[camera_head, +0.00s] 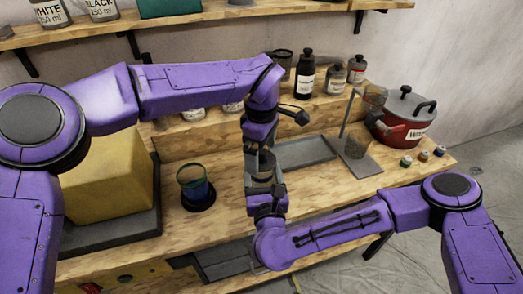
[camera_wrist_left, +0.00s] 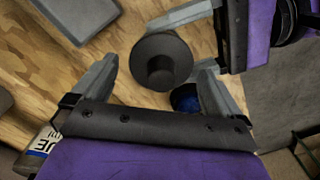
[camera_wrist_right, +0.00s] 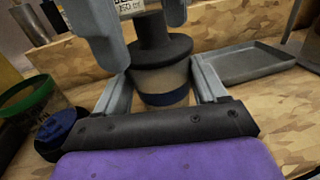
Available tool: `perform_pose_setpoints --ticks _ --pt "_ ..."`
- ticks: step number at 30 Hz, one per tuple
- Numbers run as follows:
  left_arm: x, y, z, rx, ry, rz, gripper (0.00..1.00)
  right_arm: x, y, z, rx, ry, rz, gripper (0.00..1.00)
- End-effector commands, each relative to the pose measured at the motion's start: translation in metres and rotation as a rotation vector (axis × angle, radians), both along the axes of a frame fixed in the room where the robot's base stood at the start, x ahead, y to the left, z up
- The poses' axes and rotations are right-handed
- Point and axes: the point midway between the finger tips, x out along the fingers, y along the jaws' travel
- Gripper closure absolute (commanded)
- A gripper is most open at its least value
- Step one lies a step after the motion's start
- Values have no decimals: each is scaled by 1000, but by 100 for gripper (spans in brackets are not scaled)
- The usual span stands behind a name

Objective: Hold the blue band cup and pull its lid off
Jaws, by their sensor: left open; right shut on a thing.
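The blue band cup (camera_wrist_right: 165,78) is a tan cup with a dark blue band and a black stepped lid (camera_wrist_right: 155,45). It stands upright between the fingers of my right gripper (camera_head: 266,192), which is shut on its sides below the lid. My left gripper (camera_head: 262,150) is above it, pointing down and open. In the left wrist view the round black lid (camera_wrist_left: 161,62) lies between the open fingers, with gaps beside it. The left fingertips (camera_wrist_right: 135,22) also show near the lid in the right wrist view. Arms hide much of the cup in the head view.
A grey tray (camera_head: 305,152) lies behind my grippers. A yellow block (camera_head: 110,185) is at left, a red pot (camera_head: 400,118) at right. Bottles (camera_head: 305,75) line the shelf.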

Motion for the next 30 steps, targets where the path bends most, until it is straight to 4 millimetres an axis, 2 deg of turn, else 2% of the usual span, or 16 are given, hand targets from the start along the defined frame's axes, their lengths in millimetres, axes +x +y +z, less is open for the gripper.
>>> perform_pose_setpoints --ticks 3,10,15,30 --pt "0 0 -6 -1 0 -1 0 0 -1 -3 -2 6 -2 84" --pt "0 0 -7 0 -1 0 0 0 -1 -3 -3 6 -2 84" --pt "0 0 -6 0 -1 0 55 0 -1 -3 -3 6 -1 84" --pt "0 0 -6 0 -1 0 58 -1 0 -3 -3 7 -1 84"
